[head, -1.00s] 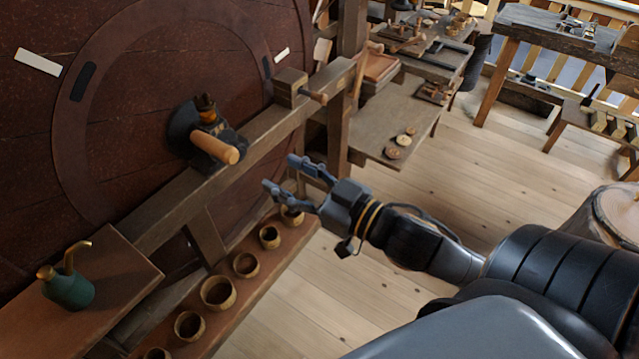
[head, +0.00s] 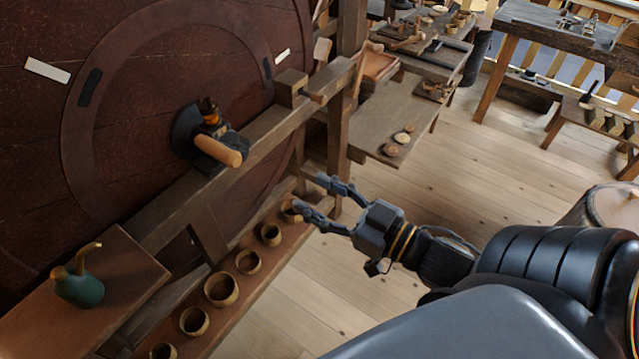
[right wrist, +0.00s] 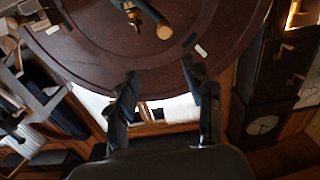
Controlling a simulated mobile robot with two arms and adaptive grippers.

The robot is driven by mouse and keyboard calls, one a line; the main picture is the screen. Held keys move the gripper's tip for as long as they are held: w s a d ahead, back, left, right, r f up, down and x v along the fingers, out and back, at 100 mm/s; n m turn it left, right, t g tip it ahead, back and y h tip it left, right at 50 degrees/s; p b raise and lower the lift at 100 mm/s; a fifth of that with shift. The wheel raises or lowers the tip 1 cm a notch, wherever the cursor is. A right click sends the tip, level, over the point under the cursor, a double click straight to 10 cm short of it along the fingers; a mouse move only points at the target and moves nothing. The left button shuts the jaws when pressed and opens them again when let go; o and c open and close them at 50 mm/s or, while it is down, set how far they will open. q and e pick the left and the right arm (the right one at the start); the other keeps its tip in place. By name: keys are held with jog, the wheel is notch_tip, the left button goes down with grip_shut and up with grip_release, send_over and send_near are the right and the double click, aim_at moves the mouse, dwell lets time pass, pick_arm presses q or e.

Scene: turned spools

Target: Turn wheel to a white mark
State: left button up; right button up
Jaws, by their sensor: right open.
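A large dark red wooden wheel (head: 220,70) stands at the left of the head view and at the top of the right wrist view (right wrist: 100,50). White marks sit on its face, one at upper left (head: 47,70) and one at right (head: 282,57). Black marks lie on the ring, at left (head: 90,88) and right (head: 267,69). A light wooden handle (head: 218,151) sticks out at the hub, also in the right wrist view (right wrist: 164,32). My right gripper (head: 312,196) is open and empty, in front of the wheel's frame and apart from the handle. My left gripper is not in view.
A wooden beam (head: 262,125) crosses in front of the wheel. A low shelf with several round wooden cups (head: 221,288) runs below. A green oil can (head: 78,287) stands on a board at lower left.

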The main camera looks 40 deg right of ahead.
jog(key=shift+p, duration=0.4)
dwell(0.3)
jog(key=n+b, duration=0.1)
jog(key=b, duration=0.7)
send_near(216, 150)
jog(key=p+x, duration=0.1)
jog(key=x, duration=0.2)
jog(key=p+x, duration=0.1)
jog(key=x, duration=0.2)
jog(key=f+p+x, duration=0.1)
jog(key=x, duration=0.3)
jog(key=shift+w+d, duration=0.15)
jog(key=shift+d, duration=0.2)
jog(key=shift+w+a+f, duration=0.15)
jog(key=shift+w+a, duration=0.05)
jog(key=shift+w, duration=0.35)
